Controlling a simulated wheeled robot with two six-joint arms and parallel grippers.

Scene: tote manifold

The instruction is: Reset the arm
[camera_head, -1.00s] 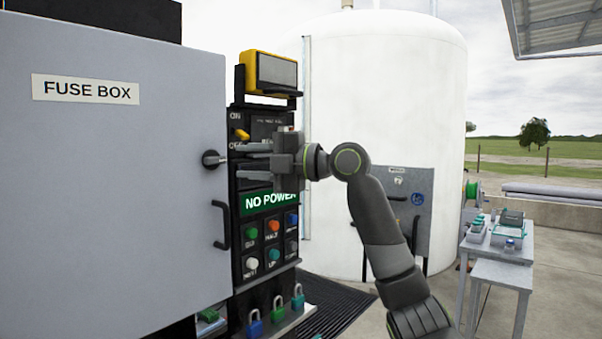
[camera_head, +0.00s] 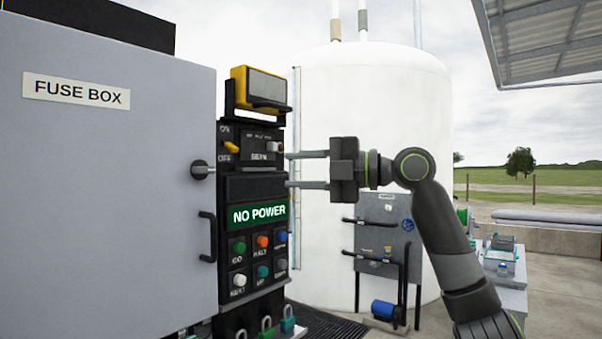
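My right gripper (camera_head: 292,170) is open, its two fingers spread one above the other and pointing left. Nothing shows between the fingers. Its fingertips are at the right edge of the black control panel (camera_head: 230,187), beside the selector switch labelled MAN; whether they touch the panel is unclear. My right arm (camera_head: 445,228) reaches in from the lower right. My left gripper does not show.
The grey fuse box (camera_head: 110,190) fills the left side. The panel carries a yellow switch (camera_head: 232,147), a green NO POWER sign (camera_head: 259,215) and several coloured buttons. A white tank (camera_head: 330,105) stands behind. A table (camera_head: 512,290) stands at the right.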

